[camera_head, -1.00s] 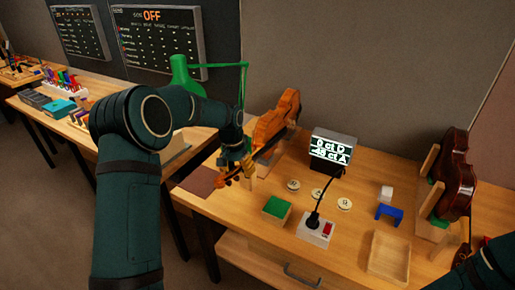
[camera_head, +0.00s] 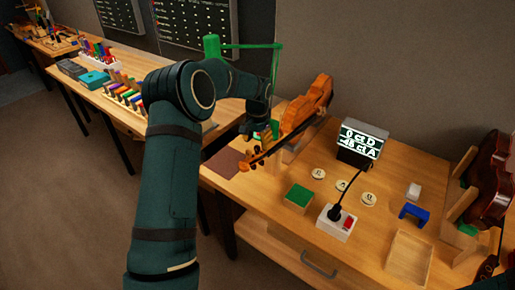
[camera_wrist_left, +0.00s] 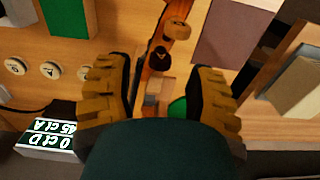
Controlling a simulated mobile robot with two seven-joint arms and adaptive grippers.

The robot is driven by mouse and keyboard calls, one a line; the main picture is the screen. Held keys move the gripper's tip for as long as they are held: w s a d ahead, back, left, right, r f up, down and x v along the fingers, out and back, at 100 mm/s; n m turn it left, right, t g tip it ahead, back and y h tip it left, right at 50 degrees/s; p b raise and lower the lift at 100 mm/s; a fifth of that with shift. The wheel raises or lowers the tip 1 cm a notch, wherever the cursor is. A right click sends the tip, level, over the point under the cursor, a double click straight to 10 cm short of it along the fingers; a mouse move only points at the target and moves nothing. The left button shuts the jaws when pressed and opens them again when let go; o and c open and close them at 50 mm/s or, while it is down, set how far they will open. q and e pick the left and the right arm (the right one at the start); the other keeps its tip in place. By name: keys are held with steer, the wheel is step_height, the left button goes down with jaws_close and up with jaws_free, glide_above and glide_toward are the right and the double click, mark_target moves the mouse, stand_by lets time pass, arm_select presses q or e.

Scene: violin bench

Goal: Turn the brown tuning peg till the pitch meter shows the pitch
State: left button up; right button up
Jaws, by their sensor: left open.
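The violin (camera_head: 305,108) rests on a holder on the bench, its neck and scroll pointing towards the lower left in the head view. My left gripper (camera_head: 257,132) is over the neck end. In the left wrist view its two fingers (camera_wrist_left: 160,98) are apart, on either side of the neck. A brown tuning peg (camera_wrist_left: 177,29) and a darker peg (camera_wrist_left: 160,57) show beyond the fingertips, not gripped. The pitch meter (camera_head: 362,140) has a lit screen reading 0 ct D above and about -45 ct A below; it also shows in the left wrist view (camera_wrist_left: 48,140).
A green-topped block (camera_head: 299,195), round discs (camera_head: 341,185), a white box with a red switch (camera_head: 336,221), a blue bridge-shaped piece (camera_head: 414,212) and a wooden tray (camera_head: 409,255) lie on the bench. A second violin (camera_head: 490,180) stands at right. A green stand (camera_head: 212,46) rises behind my arm.

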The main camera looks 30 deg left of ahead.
mark_target(257, 145)
arm_select(q)
steer(key=shift+f, duration=1.65)
jaws_close()
steer(key=shift+n+b, duration=0.3)
steer(key=shift+n, duration=1.2)
jaws_free()
step_height(257, 145, up, 12)
